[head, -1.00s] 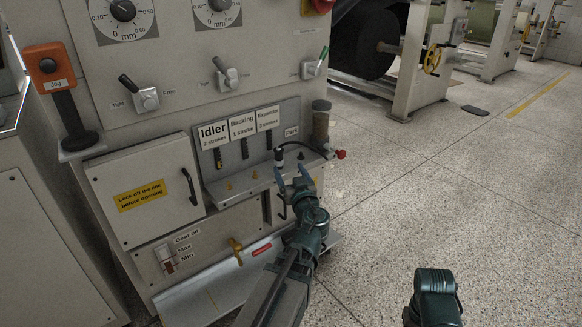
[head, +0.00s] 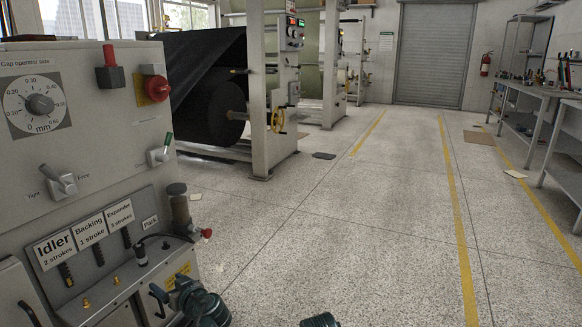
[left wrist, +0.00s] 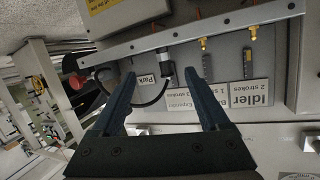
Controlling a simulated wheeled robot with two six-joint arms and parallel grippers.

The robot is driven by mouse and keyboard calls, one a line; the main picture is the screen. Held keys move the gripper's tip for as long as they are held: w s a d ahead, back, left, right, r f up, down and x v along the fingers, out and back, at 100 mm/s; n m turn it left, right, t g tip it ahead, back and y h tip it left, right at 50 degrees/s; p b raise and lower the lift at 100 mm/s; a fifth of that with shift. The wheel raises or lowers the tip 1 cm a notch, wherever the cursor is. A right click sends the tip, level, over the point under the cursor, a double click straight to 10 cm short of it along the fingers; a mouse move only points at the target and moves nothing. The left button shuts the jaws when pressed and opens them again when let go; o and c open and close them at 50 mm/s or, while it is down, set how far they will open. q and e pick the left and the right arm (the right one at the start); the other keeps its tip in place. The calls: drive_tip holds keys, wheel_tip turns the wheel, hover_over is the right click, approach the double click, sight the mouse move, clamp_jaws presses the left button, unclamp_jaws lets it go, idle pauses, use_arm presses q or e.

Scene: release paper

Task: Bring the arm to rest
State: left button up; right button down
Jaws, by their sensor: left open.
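My left gripper (head: 166,286) is at the bottom of the head view, low in front of the panel's shelf. In the left wrist view its two dark fingers (left wrist: 161,82) are spread open with nothing between them. A small black-topped fitting (head: 141,254) with a black hose stands on the shelf by the "Park" label (head: 150,222). In the left wrist view the fitting (left wrist: 165,68) is just beyond the fingertips, apart from them as far as I can tell. A teal part of my other arm shows at the bottom edge; its gripper is out of view.
The grey machine panel (head: 100,130) with dial, levers and a red knob (head: 157,88) fills the left. A black roll (head: 205,105) stands behind it. Speckled floor with yellow lines (head: 452,190) is open to the right. Workbenches (head: 545,95) line the right wall.

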use_arm(q)
drive_tip(key=s+d+f+m+g+h+p, duration=0.25)
drive_tip(key=s+d+m, duration=0.2)
drive_tip(key=d, duration=0.45)
drive_tip(key=s+d+f+m+g+h+p, duration=0.2)
drive_tip(key=s+d+m+g+h+p, duration=0.15)
drive_tip(key=s+d, duration=0.45)
drive_tip(key=s+d+f+m+g+h+p, duration=0.2)
drive_tip(key=s+d+m+g+h, duration=0.15)
drive_tip(key=d, duration=0.75)
wheel_tip(320, 180, up, 37)
drive_tip(key=s+d+p, duration=0.1)
drive_tip(key=p, duration=3.6)
drive_tip(key=shift+r+m+h, duration=0.2)
drive_tip(key=shift+m+h, duration=0.15)
drive_tip(key=shift+h, duration=0.1)
use_arm(e)
wheel_tip(320, 180, up, 47)
use_arm(q)
drive_tip(key=shift+s, duration=0.1)
use_arm(e)
drive_tip(key=shift+s, duration=0.1)
